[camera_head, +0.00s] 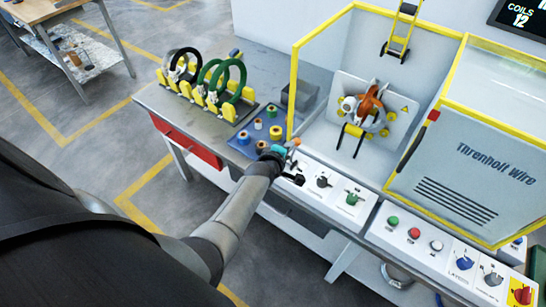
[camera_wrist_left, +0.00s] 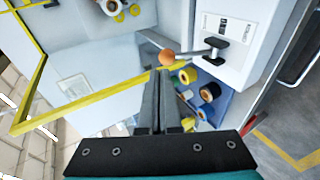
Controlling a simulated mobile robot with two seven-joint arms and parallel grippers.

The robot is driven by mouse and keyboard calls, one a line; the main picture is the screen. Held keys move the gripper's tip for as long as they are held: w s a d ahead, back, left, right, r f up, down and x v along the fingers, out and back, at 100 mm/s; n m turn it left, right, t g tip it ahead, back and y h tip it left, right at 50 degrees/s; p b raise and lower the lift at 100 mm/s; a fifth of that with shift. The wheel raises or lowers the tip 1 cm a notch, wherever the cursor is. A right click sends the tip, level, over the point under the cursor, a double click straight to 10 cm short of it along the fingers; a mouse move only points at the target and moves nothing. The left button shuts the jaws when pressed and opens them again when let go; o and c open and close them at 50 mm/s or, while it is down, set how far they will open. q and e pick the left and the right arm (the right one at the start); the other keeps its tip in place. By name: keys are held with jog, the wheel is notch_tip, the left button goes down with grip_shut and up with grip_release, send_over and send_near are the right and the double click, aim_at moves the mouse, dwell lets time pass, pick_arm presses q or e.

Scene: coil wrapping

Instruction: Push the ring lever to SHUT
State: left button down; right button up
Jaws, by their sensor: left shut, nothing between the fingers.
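The ring lever (camera_wrist_left: 190,54) is a grey rod on a black base on the white control panel, with an orange ball knob (camera_wrist_left: 167,58) at its end. In the head view the orange knob (camera_head: 297,142) shows just beyond my left gripper (camera_head: 287,152), at the left end of the panel. In the left wrist view my left gripper (camera_wrist_left: 163,80) has its dark fingers together and empty, with the tips just short of the knob. I cannot tell whether they touch it. The panel label beside the lever is too small to read. My right gripper is out of view.
The yellow-framed machine holds an orange coil (camera_head: 369,104) in its ring. Tape rolls sit on a blue mat (camera_head: 238,140) left of the panel. A rack of rings (camera_head: 215,83) stands at the bench's back left. More knobs (camera_head: 352,198) line the panel to the right.

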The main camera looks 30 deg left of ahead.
pick_arm(q)
jog(key=p+v, duration=0.2)
jog(key=v, duration=0.6)
jog(key=shift+s+r, duration=0.25)
jog(key=shift+r, duration=0.3)
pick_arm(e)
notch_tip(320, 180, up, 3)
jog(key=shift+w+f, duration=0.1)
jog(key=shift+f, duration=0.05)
pick_arm(q)
jog(key=shift+d, duration=0.1)
